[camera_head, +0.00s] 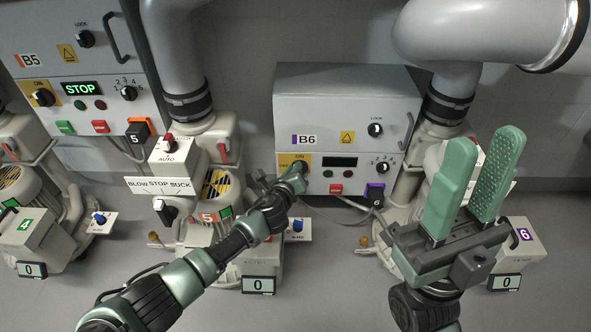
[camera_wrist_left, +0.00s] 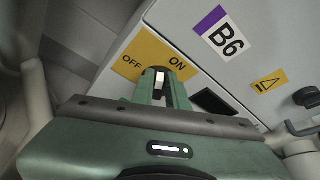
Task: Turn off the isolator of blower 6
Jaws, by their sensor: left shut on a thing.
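The blower 6 cabinet (camera_head: 310,100) carries a purple-edged B6 label (camera_head: 308,140), which also shows in the left wrist view (camera_wrist_left: 222,34). Its isolator sits on a yellow plate (camera_head: 284,158) marked OFF on the left and ON at upper right in the wrist view. My left gripper (camera_head: 299,168) is shut on the isolator knob (camera_wrist_left: 160,77), with its fingers around it. The fingers hide most of the knob, so I cannot tell its exact setting. The B6 display (camera_head: 340,161) is dark. My right gripper (camera_head: 486,145) is open and empty at the right, fingers pointing up.
The B5 cabinet (camera_head: 80,50) at upper left shows STOP. Below B6's panel are a red button (camera_head: 336,189) and a purple-framed box (camera_head: 375,194). Blowers and thick pipes (camera_head: 185,60) flank the cabinet. Grey floor (camera_head: 330,290) lies clear between the blowers in front.

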